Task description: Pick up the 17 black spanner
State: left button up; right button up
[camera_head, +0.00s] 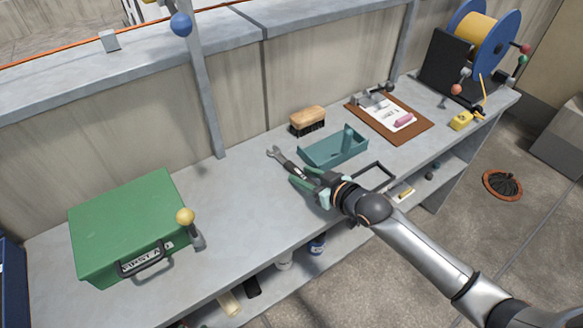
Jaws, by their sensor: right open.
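The spanner (277,156) lies on the grey bench top, left of the teal tray. Its open-ended head looks grey and points up and left; the shaft runs down toward my right gripper. Any size mark on it is too small to read. My right gripper (301,177) is low over the bench at the spanner's near end, with its jaws open. The gripper hides the spanner's near end, and I cannot tell whether the fingers touch it. My left gripper is not in view.
A teal tray (318,157) stands just right of the gripper, with a brush (307,119) behind. A clipboard (416,133) and a blue cable reel (508,35) are farther right. A green first aid box (125,215) stands left. Bench between box and spanner is clear.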

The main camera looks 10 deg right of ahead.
jog(key=shift+w, duration=0.1)
grip_shut()
dwell(0.3)
